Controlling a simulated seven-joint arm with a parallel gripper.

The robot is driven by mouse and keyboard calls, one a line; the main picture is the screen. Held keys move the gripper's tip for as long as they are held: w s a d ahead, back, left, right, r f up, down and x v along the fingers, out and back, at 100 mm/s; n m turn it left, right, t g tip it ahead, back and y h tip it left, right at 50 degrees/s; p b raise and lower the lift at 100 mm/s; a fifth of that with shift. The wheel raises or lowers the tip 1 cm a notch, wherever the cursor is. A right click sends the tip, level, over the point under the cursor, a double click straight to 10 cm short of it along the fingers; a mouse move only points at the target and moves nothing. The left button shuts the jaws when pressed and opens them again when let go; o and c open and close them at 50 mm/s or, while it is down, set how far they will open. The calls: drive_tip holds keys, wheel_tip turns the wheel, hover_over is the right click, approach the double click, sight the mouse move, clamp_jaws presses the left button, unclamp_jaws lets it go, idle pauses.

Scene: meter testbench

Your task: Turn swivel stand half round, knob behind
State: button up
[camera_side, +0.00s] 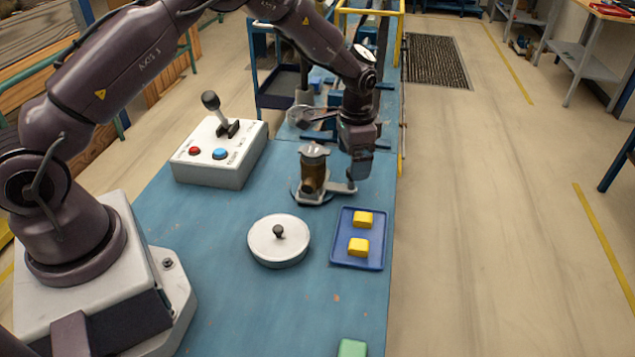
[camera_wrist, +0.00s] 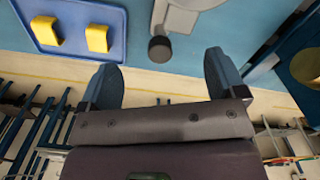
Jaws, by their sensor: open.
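The swivel stand (camera_side: 318,197) is a low grey base bearing an upright brown cylinder with a clear top (camera_side: 313,165). A grey arm with a dark knob (camera_wrist: 160,48) sticks out from it, toward the right in the side view. My gripper (camera_side: 357,172) points down just above that arm's end. In the wrist view my gripper (camera_wrist: 163,78) is open and empty, its two fingers apart. The knob shows ahead of the gap between them; I cannot tell whether either finger touches it. The cylinder is out of the wrist view.
A blue tray (camera_side: 342,257) with two yellow blocks lies in front of the stand. A white round lid-like disc (camera_side: 265,250) with a dark knob is to its left. A control box (camera_side: 215,172) with a lever stands further left. A green block (camera_side: 352,348) lies at the front.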

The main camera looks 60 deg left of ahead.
drive_tip(key=shift+f, duration=0.25)
idle(0.3)
drive_tip(key=shift+f, duration=0.85)
drive_tip(key=c, duration=0.4)
drive_tip(key=shift+c, duration=0.2)
